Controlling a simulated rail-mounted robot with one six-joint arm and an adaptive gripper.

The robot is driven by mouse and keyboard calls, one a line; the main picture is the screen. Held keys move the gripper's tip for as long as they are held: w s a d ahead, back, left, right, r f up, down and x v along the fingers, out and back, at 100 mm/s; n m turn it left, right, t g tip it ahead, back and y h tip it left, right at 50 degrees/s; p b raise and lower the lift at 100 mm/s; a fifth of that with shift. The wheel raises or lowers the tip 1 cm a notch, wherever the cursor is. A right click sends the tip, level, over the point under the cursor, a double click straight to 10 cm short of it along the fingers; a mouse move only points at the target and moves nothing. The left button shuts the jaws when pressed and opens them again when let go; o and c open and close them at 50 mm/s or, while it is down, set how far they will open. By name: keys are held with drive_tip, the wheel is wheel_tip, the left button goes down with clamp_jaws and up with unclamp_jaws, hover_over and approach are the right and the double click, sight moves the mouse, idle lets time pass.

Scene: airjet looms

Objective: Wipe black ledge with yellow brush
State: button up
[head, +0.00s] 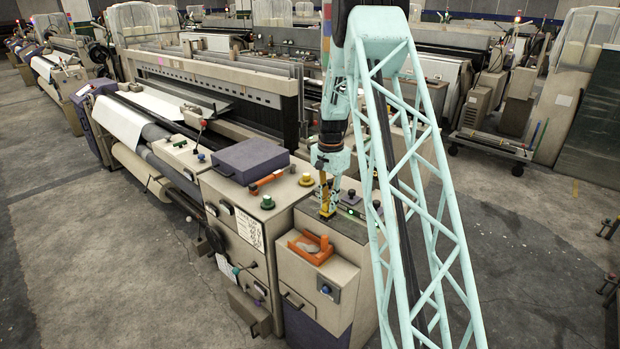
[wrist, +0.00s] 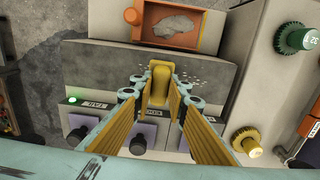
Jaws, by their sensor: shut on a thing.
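The yellow brush (head: 325,209) is held upright in my gripper (head: 331,190) over the dark ledge (head: 348,228) on top of the beige cabinet. In the wrist view the brush (wrist: 160,83) sits between the two fingers of my gripper (wrist: 158,98), which are shut on it. The dark ledge (wrist: 112,70) lies beneath, with small white specks on both sides of the brush. Whether the bristles touch the ledge I cannot tell; the lower end is hidden.
An orange tray (head: 297,246) holding a grey piece (wrist: 175,25) stands beside the ledge. A green knob (wrist: 295,38), a yellow knob (wrist: 247,141) and several dark knobs surround the gripper. A purple-grey box (head: 250,158) lies on the loom to the left.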

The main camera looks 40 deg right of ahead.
drive_tip(key=shift+s+d, duration=0.2)
drive_tip(key=shift+s, duration=0.55)
drive_tip(key=shift+s+d, duration=0.15)
drive_tip(key=shift+s, duration=0.6)
drive_tip(key=shift+s+d, duration=0.2)
drive_tip(key=shift+s, duration=0.55)
drive_tip(key=shift+s+d, duration=0.1)
drive_tip(key=shift+s, duration=0.1)
drive_tip(key=shift+w+a, duration=0.2)
drive_tip(key=shift+w, duration=0.35)
drive_tip(key=shift+w+a, duration=0.15)
drive_tip(key=shift+w, duration=0.35)
drive_tip(key=shift+w+a+p, duration=0.3)
drive_tip(key=shift+w+a, duration=0.15)
drive_tip(key=shift+w, duration=1.55)
drive_tip(key=shift+w+a+p, duration=0.25)
drive_tip(key=shift+w+a, duration=0.25)
drive_tip(key=shift+w, duration=1.55)
drive_tip(key=shift+w+a+p, duration=0.3)
drive_tip(key=shift+w+a, duration=0.15)
drive_tip(key=shift+w, duration=1.55)
wheel_tip(320, 180, up, 8)
drive_tip(key=p, duration=0.2)
drive_tip(key=shift+s+d+r+p, duration=0.1)
drive_tip(key=shift+s+d+p, duration=0.1)
drive_tip(key=shift+p, duration=0.1)
